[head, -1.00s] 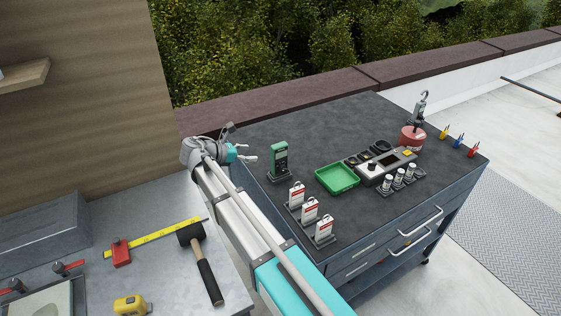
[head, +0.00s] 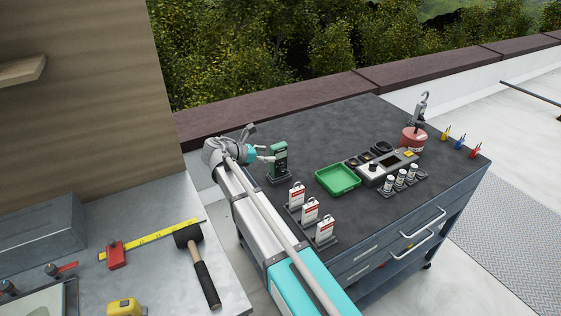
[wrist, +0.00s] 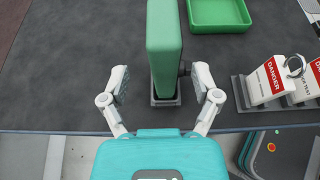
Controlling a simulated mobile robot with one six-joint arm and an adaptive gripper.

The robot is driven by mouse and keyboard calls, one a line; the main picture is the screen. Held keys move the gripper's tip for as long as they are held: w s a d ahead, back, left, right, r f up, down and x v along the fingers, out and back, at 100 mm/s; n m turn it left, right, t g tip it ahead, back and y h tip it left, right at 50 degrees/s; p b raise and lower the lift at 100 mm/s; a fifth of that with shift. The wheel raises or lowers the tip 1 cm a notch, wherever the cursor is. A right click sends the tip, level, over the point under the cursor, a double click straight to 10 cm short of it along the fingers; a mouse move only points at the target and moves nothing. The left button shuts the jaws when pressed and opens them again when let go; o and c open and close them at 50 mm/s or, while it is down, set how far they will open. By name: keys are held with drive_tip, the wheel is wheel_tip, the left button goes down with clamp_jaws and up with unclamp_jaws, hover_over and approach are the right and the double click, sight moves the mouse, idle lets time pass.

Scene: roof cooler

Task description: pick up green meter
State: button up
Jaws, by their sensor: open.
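The green meter (head: 279,159) stands upright in a dark holder (head: 279,178) near the left edge of the dark cart top. In the wrist view the meter (wrist: 164,50) rises between the two fingers of my gripper (wrist: 161,85). My gripper (head: 268,154) is open, with a gap on each side of the meter. In the head view its fingers are close beside the meter's left side. Whether a finger touches it cannot be told in the head view.
A green tray (head: 338,179) lies to the right of the meter. White tags marked danger (head: 310,211) stand in holders at the cart's front edge. A grey instrument (head: 381,167) and a red round container (head: 413,138) are farther right. The cart's back middle is clear.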

sight(279, 155)
drive_tip(key=b+x, duration=0.1)
drive_tip(key=x, duration=0.3)
drive_tip(key=shift+s+f+b, duration=0.15)
drive_tip(key=shift+f+b, duration=0.05)
drive_tip(key=shift+b, duration=0.2)
drive_tip(key=shift+w+d+f, duration=0.1)
drive_tip(key=shift+w+d, duration=0.2)
drive_tip(key=shift+d, duration=0.15)
drive_tip(key=shift+c, duration=0.3)
clamp_jaws()
